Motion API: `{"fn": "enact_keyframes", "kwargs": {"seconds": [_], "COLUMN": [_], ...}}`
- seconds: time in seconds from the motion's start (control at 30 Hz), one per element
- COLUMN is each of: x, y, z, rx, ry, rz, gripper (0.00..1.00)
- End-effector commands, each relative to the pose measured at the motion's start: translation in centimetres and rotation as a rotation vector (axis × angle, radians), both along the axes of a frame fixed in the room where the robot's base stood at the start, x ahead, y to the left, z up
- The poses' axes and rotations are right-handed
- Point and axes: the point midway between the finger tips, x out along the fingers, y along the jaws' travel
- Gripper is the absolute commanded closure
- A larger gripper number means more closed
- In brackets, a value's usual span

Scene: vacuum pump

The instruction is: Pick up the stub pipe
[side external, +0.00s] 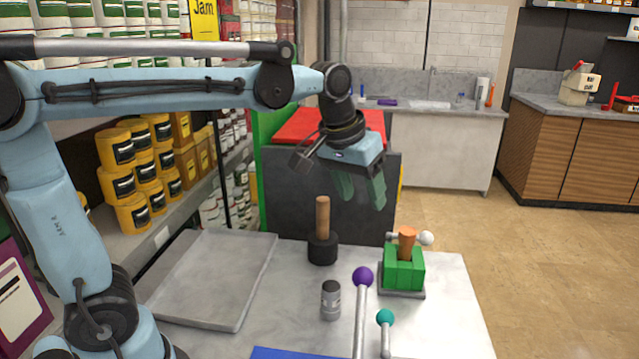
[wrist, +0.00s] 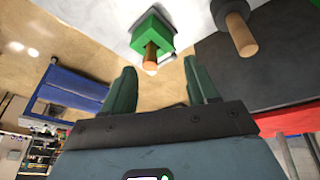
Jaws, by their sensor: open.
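An orange-brown pipe (side external: 407,240) stands upright in a green block (side external: 404,268) on a dark base at the table's right side. It looks like the stub pipe, though the frames do not name it. In the wrist view the pipe (wrist: 157,55) points toward me from the green block (wrist: 152,35), just beyond my fingertips. My gripper (side external: 361,198) is open and empty, its green fingers hanging well above the table's far edge, up and left of the pipe in the side view. It also shows in the wrist view (wrist: 160,75).
A wooden-handled black mallet-like object (side external: 322,230) stands left of the block. A small grey cylinder (side external: 331,300), a purple-knobbed rod (side external: 362,300) and a teal-knobbed rod (side external: 385,325) are nearer. A shallow grey tray (side external: 187,319) lies left. A white ball (side external: 426,238) is beside the pipe.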

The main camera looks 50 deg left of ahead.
Motion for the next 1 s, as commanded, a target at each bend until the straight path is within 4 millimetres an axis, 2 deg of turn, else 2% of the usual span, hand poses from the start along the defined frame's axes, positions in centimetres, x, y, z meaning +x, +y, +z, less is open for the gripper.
{"fn": "enact_keyframes", "kwargs": {"seconds": [0.03,0.23,0.5,0.7,1.0], "x": [1.4,5.5,10.2,11.8,12.3], "y": [-0.2,-1.0,-2.1,-2.6,-2.8], "z": [0.4,0.9,-0.4,-1.7,-3.4], "rx": [-0.007,-0.029,-0.042,-0.041,-0.040], "ry": [0.026,0.128,0.262,0.330,0.353], "rz": [0.017,0.101,0.212,0.274,0.294], "gripper": [0.42,0.42,0.42,0.42,0.42]}}
